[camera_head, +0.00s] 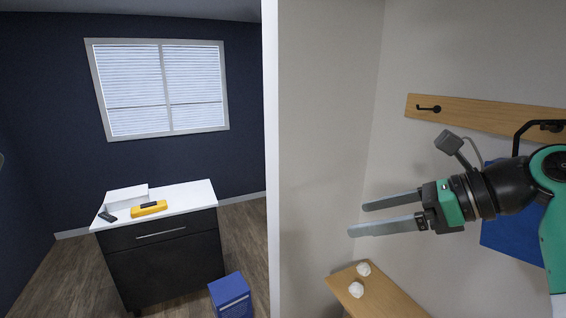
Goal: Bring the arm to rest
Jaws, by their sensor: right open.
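My right gripper (356,218) is at the right of the head view, with its two long grey fingers pointing left. The fingers are apart, and nothing is between them. My right arm (510,187), green and black, comes in from the right edge in front of the beige wall. The gripper is in the air above a wooden bench and touches nothing that I can see. My left gripper does not show.
A wooden bench (385,297) with two small white objects (357,290) stands below. A wooden hook rail (470,115) and blue cloth (500,236) are on the wall. A dark cabinet (165,265) holds a yellow item (149,209). A blue box (231,295) is on the floor.

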